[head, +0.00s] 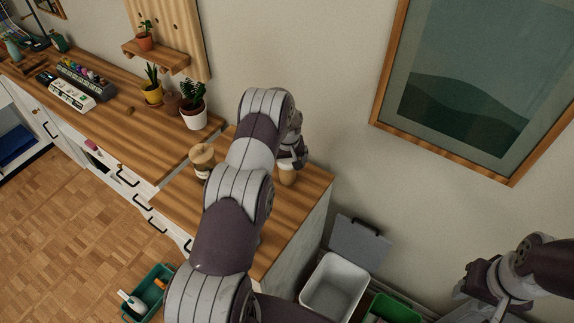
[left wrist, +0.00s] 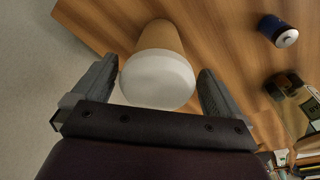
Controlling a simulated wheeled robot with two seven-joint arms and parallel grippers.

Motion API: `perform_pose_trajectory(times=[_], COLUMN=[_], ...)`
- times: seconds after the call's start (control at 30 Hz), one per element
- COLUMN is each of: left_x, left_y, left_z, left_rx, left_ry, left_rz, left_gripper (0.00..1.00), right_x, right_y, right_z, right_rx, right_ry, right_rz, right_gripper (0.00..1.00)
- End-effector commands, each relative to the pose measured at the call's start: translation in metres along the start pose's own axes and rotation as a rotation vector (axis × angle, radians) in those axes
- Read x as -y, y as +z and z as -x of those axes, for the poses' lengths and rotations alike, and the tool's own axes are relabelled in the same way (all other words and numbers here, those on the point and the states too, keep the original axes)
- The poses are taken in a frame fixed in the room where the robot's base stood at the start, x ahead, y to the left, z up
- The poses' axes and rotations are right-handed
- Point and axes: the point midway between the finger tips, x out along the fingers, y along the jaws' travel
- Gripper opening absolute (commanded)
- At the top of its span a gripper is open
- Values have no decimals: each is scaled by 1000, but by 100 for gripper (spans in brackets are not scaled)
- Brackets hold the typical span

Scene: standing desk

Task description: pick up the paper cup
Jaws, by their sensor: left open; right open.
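The paper cup (left wrist: 158,78) has a tan body and a white lid. In the left wrist view it lies between the two fingers of my open left gripper (left wrist: 158,68), with a finger close to each side; I cannot tell whether either touches it. In the head view the cup (head: 287,175) shows partly below my left gripper (head: 293,157), on the wooden desk top near its right end; my arm and gripper hide part of it. My right gripper (head: 483,292) is open and empty at the lower right, away from the desk.
A tan-topped jar (head: 202,160) stands on the desk left of my arm. A potted plant (head: 194,104) stands further back. A blue cylinder (left wrist: 278,30) shows in the left wrist view. Open bins (head: 335,285) stand on the floor right of the desk.

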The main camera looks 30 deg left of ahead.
Motion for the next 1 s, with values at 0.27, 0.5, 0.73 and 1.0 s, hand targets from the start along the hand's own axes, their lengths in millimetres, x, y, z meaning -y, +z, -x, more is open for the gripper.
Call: perform_pose_trajectory(times=[0.27,0.5,0.73,1.0], left_x=[0,0,-1,-18], left_y=[0,0,-3,16], left_z=[0,0,12,58], left_rx=[0,0,-4,-2], left_ry=[0,0,1,2], left_rz=[-1,-1,-1,-5], left_gripper=[51,47,47,47], right_x=[0,0,0,0], right_y=[0,0,1,4], right_z=[-1,-1,-11,-37], right_rx=[0,0,0,0], right_ry=[0,0,0,0], right_rz=[0,0,0,0], right_gripper=[43,43,43,43])
